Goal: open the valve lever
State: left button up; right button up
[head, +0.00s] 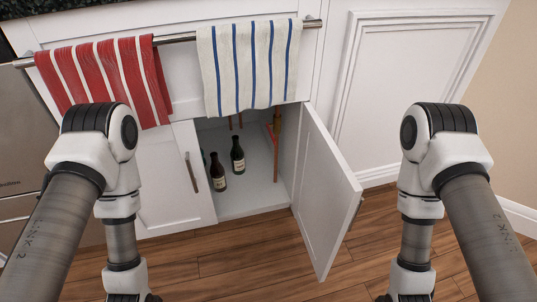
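The open cabinet (258,197) holds an upright copper-coloured pipe (276,160) near its right side. A brass-coloured fitting (277,118) sits on the pipe near the top of the opening. A small red part (270,131) beside the pipe looks like the valve lever, but it is too small to tell its exact position. Both of my arms reach down at the left and right of the head view, outside the cabinet. Their lower ends run out at the bottom edge, and neither gripper's fingers show.
Two dark bottles, one at the front (217,174) and one behind it (238,156), stand on the cabinet floor. The right door (325,190) stands open; the left door (170,185) is shut. A red striped towel (105,80) and a blue striped towel (249,65) hang from a rail above.

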aim_at(271, 133)
jog(key=j+u, duration=0.35)
jog(key=j, duration=1.2)
